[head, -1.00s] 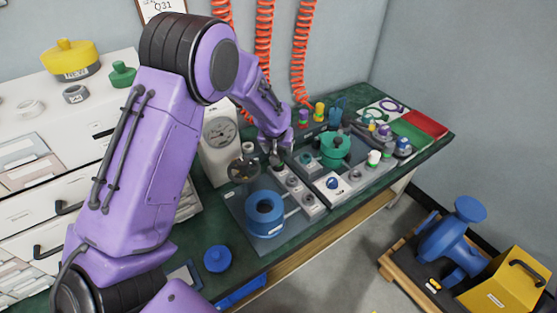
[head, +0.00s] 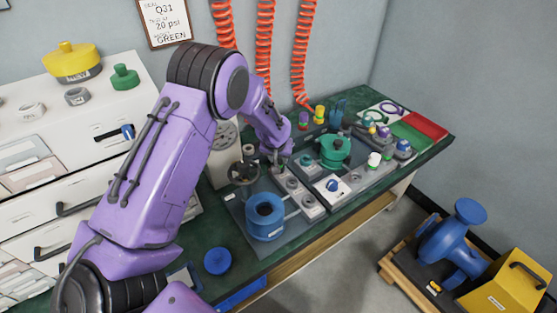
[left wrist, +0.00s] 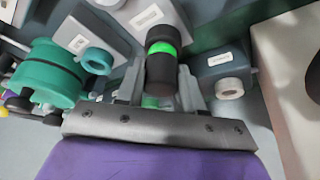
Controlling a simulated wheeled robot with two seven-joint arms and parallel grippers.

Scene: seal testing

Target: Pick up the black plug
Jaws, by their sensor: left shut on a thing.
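The black plug (left wrist: 161,72) is a dark cylinder with a bright green band in the left wrist view. It stands between the two fingers of my left gripper (left wrist: 160,92), which is shut on it. In the head view my left gripper (head: 276,158) is low over the bench, at the back of the grey fixture, left of the green valve body. The plug is too small and hidden there to make out. I cannot tell whether its far end still touches the block. My right gripper is out of view.
A green valve body (head: 334,150) stands right of the gripper, and a blue ring (head: 264,217) in front. A black handwheel (head: 243,172) is close on the left. Orange coiled hoses (head: 264,50) hang behind. A blue cap (head: 217,261) lies near the front edge.

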